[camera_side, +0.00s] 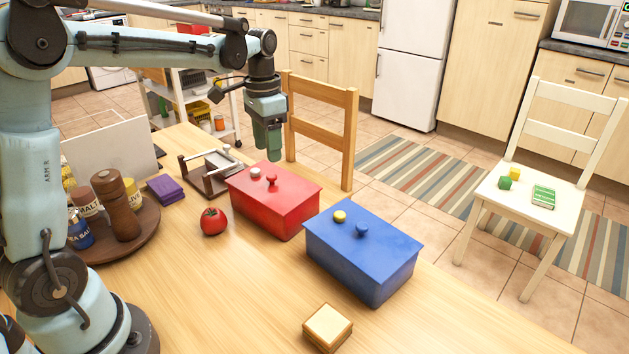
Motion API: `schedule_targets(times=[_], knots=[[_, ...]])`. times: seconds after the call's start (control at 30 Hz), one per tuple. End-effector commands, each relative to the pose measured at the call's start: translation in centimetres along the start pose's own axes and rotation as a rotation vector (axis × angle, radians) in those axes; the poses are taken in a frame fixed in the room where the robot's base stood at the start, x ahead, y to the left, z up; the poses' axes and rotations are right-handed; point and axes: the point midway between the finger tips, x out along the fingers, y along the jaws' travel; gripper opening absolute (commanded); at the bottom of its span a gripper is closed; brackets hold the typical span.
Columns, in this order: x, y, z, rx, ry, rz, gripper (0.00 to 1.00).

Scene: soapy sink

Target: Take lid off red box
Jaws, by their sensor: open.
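The red box (266,211) stands on the wooden table with its red lid (294,190) on it. The lid has a round red knob (272,179) near its middle. A small pale round object (255,172) sits on the lid beside the knob. My gripper (269,154) points down just above the far part of the red lid, close to the knob. It is open and holds nothing that I can see. The exact gap between my fingertips and the knob is hard to judge from this angle.
A blue box (362,262) with a blue knob and a yellow round object on its lid stands right of the red box. A tomato (213,221) is close on the left. A bread slice (327,327) lies in front. A wooden chair (345,140) stands behind.

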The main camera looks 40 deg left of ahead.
Motion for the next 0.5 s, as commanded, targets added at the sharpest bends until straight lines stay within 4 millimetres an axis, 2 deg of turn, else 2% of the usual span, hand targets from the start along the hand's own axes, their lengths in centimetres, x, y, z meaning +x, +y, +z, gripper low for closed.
schedule_targets(times=[0.33,0.5], knots=[[2.4,0.1,-0.1,0.000,0.001,0.000,0.54],[4.7,0.3,-0.3,0.000,0.001,0.000,0.54]])
